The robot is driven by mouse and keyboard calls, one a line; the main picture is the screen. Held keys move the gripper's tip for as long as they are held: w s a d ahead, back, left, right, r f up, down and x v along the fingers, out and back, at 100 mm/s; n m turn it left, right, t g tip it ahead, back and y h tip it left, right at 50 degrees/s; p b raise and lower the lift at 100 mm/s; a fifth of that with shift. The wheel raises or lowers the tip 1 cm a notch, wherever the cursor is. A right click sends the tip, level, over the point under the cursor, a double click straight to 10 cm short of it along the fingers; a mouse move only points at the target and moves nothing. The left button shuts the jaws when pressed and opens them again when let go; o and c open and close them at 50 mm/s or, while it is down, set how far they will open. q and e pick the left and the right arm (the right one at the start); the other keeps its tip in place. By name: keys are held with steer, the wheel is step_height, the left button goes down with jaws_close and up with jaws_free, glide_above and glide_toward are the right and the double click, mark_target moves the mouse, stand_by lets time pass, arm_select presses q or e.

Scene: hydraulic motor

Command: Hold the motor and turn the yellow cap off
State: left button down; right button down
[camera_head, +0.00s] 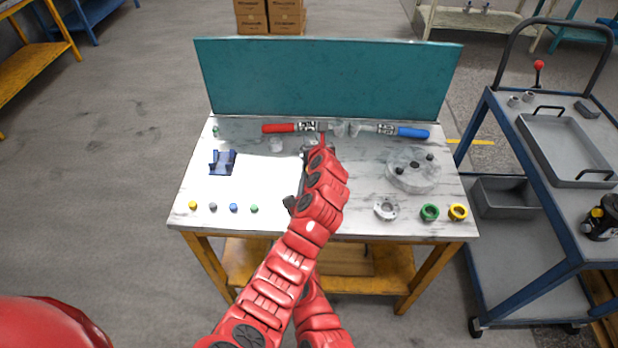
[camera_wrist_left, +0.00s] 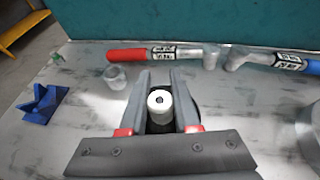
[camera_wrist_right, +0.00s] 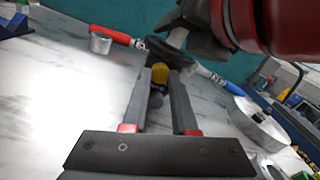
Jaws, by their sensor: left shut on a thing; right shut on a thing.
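The motor (camera_wrist_left: 160,103) shows in the left wrist view as a pale cylinder with a dark hole in its end. My left gripper (camera_wrist_left: 158,82) is shut on it above the table. In the right wrist view the motor's silver body (camera_wrist_right: 178,38) sits in the dark fingers of my left gripper. The yellow cap (camera_wrist_right: 160,71) lies between the fingertips of my right gripper (camera_wrist_right: 159,76), just below the motor. My right gripper is shut on the cap. Whether cap and motor still touch I cannot tell. In the head view my red arms hide the motor and cap.
A blue holder (camera_head: 222,163) stands at the left of the table. Red-handled (camera_head: 279,128) and blue-handled (camera_head: 413,132) tools lie along the back. A clear-grey disc (camera_head: 413,170) and green (camera_head: 429,212) and yellow (camera_head: 457,212) rings lie at right. Small coloured caps line the front left.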

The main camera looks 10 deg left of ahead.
steer(key=n, duration=0.4)
steer(key=shift+n, duration=0.3)
steer(key=c, duration=0.9)
jaws_free()
steer(key=m, duration=0.5)
steer(key=shift+m, duration=0.3)
steer(key=m, duration=0.5)
